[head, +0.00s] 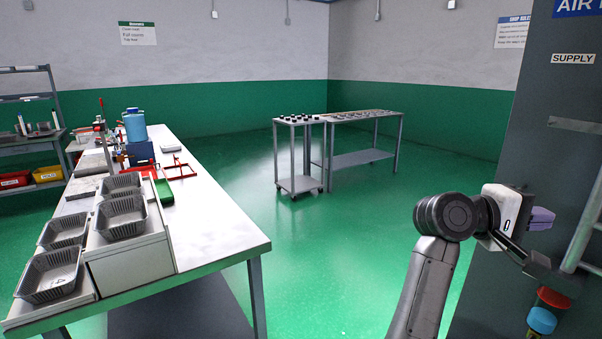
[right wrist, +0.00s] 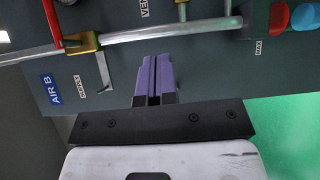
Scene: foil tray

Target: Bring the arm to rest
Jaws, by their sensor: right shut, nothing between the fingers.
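My right arm (head: 425,285) rises from the lower middle of the head view and bends right at the wrist. My right gripper (head: 543,216) has purple fingers and is at the right side, in front of a dark grey panel. In the right wrist view the two purple fingers of the gripper (right wrist: 158,76) lie close together, shut and empty. They point at the panel (right wrist: 215,62), below a grey pipe; whether they touch the panel cannot be told. My left gripper is not in view.
The panel (head: 565,155) carries a pipe (right wrist: 160,33), a brass valve (right wrist: 83,42) with a red handle, and red (right wrist: 283,18) and blue (right wrist: 306,16) knobs. A white workbench (head: 222,222) with foil trays (head: 122,217) stands left. Grey carts (head: 300,185) stand behind. The green floor between is clear.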

